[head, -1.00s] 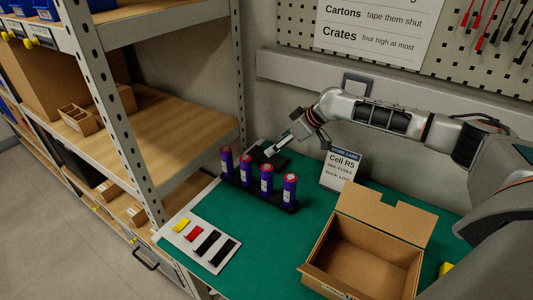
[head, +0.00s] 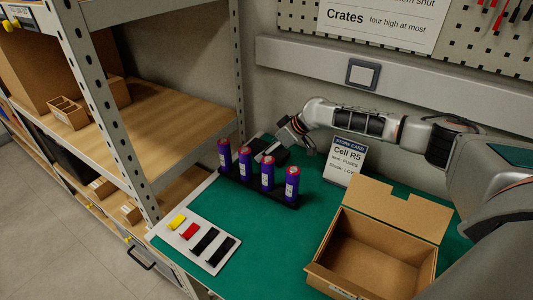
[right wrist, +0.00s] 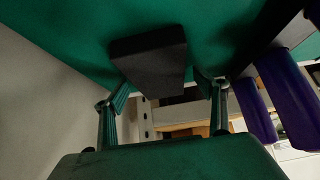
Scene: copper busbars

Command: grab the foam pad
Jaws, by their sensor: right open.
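The foam pad is a dark grey block (right wrist: 150,52) on the green table top, between and just beyond my fingertips in the right wrist view. In the head view the pad (head: 258,146) lies at the back of the table, behind the row of purple cylinders, and is partly hidden by the gripper. My right gripper (head: 275,153) is low beside the pad, with its fingers pointing at it. My left gripper is not in view.
Several purple cylinders stand in a black holder (head: 257,190) close in front of the pad. A store card (head: 345,160) and an open cardboard box (head: 370,245) stand to the right. A white board with coloured strips (head: 201,240) lies front left. A shelf rack (head: 160,110) stands left.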

